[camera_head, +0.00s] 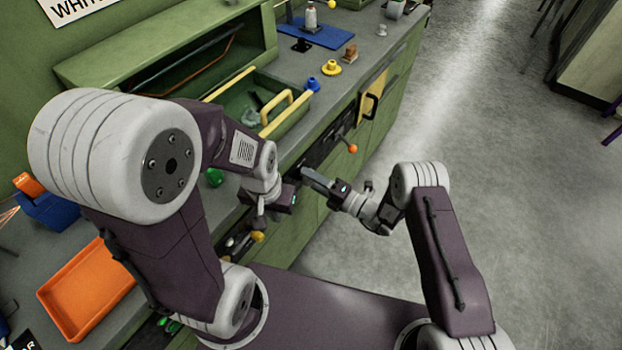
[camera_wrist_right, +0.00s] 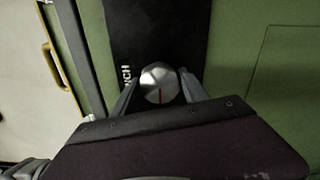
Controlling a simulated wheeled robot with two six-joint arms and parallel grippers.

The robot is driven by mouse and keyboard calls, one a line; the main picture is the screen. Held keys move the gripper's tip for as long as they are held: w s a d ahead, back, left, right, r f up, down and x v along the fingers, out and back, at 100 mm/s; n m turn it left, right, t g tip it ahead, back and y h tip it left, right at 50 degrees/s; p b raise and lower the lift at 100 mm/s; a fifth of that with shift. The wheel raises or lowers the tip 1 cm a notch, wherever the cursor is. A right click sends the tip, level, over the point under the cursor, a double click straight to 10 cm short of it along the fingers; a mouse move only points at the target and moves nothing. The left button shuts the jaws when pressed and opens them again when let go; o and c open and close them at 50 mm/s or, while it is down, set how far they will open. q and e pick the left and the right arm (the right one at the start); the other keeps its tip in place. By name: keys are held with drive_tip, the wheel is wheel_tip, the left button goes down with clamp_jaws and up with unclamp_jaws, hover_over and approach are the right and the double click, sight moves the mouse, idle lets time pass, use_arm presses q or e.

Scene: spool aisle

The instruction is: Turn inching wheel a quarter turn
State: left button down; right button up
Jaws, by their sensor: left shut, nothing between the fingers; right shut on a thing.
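The inching wheel is a silver faceted knob (camera_wrist_right: 160,83) with a red mark, on a black panel in the right wrist view. Its red mark points down in that view. Letters ending in "NCH" are printed left of it. My right gripper (camera_wrist_right: 158,92) is shut on the knob, with one finger on each side. In the head view my right gripper (camera_head: 306,173) reaches to the bench's dark front panel, and the knob is hidden there. My left gripper (camera_head: 289,197) is shut and empty, lower and left of the right one, close to the bench front.
A lever with an orange ball (camera_head: 352,149) sticks out right of my right gripper. A green bin with yellow handles (camera_head: 285,112), a yellow knob (camera_head: 331,67) and a blue mat (camera_head: 318,35) are on the bench. An orange tray (camera_head: 88,290) lies at left. The floor at right is clear.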

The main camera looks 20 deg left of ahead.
drive_tip(key=shift+m, duration=0.6)
drive_tip(key=o, duration=1.4)
drive_tip(key=shift+c, duration=0.2)
drive_tip(key=shift+d, duration=0.1)
drive_tip(key=v, duration=0.9)
drive_tip(key=shift+p, duration=0.4)
drive_tip(key=shift+r, duration=0.1)
